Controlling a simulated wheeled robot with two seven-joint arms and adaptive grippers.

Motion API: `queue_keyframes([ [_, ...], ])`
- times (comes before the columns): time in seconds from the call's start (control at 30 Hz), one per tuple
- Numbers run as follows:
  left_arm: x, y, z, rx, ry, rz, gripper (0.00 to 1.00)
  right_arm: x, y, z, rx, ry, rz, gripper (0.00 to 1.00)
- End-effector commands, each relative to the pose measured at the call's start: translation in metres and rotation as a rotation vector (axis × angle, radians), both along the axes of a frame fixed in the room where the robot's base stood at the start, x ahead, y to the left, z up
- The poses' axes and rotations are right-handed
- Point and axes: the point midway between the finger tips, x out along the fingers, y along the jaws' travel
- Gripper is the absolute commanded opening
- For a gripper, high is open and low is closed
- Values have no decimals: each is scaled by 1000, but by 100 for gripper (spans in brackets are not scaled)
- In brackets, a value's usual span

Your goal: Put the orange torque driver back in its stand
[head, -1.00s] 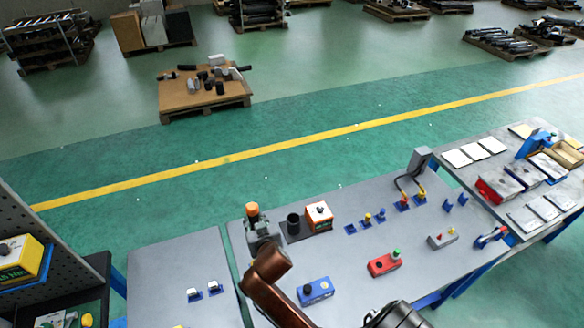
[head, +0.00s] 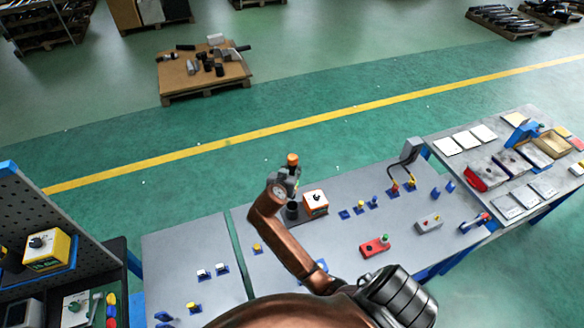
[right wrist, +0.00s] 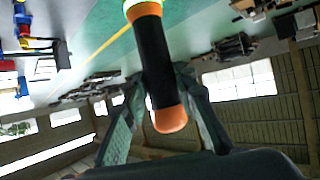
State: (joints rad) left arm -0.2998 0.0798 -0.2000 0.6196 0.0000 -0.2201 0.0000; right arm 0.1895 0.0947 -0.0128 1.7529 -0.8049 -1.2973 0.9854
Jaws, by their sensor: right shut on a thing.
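The orange torque driver (head: 292,160) is held roughly upright in my right gripper (head: 285,180), its orange end showing above the fingers. In the right wrist view its black body (right wrist: 155,60) runs between the two fingers of my right gripper (right wrist: 158,85), with an orange end below and an orange band above. The dark round stand (head: 292,211) is on the grey table, left of the orange-and-white box. The gripper and driver are over the stand in the head view. The driver's lower end is hidden there, so I cannot tell the gap. My left gripper is not in view.
The orange-and-white box (head: 314,203) stands close to the right of the stand.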

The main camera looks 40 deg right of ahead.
Motion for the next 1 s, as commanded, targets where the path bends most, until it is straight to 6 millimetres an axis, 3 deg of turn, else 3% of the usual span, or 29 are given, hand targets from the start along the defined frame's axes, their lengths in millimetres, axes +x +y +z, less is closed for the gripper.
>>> queue_keyframes([
  [0.4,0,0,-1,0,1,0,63,0,1,2,-5,-5,7,0],
  [1.0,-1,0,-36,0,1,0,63,0,1,-43,-3,-4,6,0],
])
